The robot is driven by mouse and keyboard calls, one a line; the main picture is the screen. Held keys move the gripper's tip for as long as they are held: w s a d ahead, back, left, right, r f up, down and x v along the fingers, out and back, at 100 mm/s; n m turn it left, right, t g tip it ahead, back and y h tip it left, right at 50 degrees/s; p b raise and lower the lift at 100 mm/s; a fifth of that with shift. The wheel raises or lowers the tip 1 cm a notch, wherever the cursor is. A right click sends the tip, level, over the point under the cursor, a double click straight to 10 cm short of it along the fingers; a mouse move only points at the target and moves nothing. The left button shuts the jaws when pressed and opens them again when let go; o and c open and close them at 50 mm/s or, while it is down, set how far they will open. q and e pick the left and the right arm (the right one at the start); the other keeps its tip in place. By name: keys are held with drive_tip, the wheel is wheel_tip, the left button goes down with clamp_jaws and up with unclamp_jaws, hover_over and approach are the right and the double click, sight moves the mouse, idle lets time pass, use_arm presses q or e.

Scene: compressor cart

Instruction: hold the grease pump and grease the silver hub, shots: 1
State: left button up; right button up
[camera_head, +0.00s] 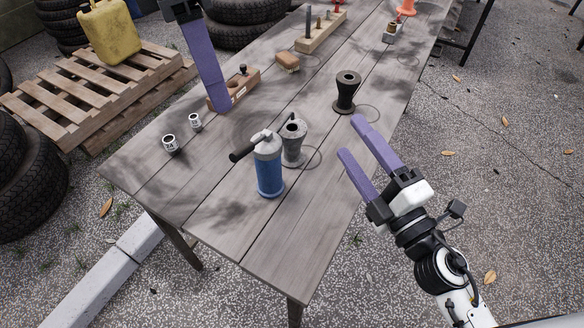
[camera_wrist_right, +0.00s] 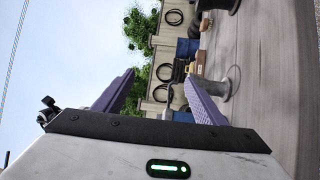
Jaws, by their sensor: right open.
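The grease pump (camera_head: 269,176) stands upright on the table, a blue cylinder with a grey top and a black handle pointing left. The silver hub (camera_head: 294,146), a grey flanged piece, stands just behind and right of it. A similar dark hub (camera_head: 346,90) stands further back right. My right gripper (camera_head: 349,135) is open and empty, right of the pump and silver hub, touching neither. Its spread purple fingers also show in the right wrist view (camera_wrist_right: 160,78). My left gripper (camera_head: 222,106) is over the back left of the table; its fingers overlap, so its opening is unclear.
Two small labelled cups (camera_head: 170,143) stand at the table's left. A wooden block (camera_head: 243,84) lies by my left gripper, with a brown block (camera_head: 288,62) and a peg rack (camera_head: 322,33) behind. The front of the table is clear.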

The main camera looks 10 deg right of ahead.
sight(278, 166)
drive_tip(key=a+n+g+y, duration=0.1)
drive_tip(key=a+n+g, duration=0.1)
drive_tip(key=a+n, duration=0.2)
drive_tip(key=s+a+f+n+g+y, duration=0.1)
drive_tip(key=a+n+g+y, duration=0.1)
drive_tip(key=n, duration=0.7)
drive_tip(key=a+n+g+y, duration=0.2)
drive_tip(key=a+n+g, duration=0.1)
drive_tip(key=a+n, duration=0.3)
drive_tip(key=shift+s+a+f+n+g, duration=0.2)
drive_tip(key=shift+s+a+n+g, duration=0.15)
drive_tip(key=shift+n, duration=0.35)
drive_tip(key=f+n, duration=0.1)
drive_tip(key=w+f+n+h, duration=0.1)
drive_tip(key=d+f+n+g+h, duration=0.1)
drive_tip(key=shift+w+f, duration=0.15)
drive_tip(key=shift+w, duration=0.05)
drive_tip(key=shift+w+f, duration=0.1)
drive_tip(key=shift+w, duration=0.1)
drive_tip(key=x, duration=1)
drive_tip(key=shift+s, duration=0.1)
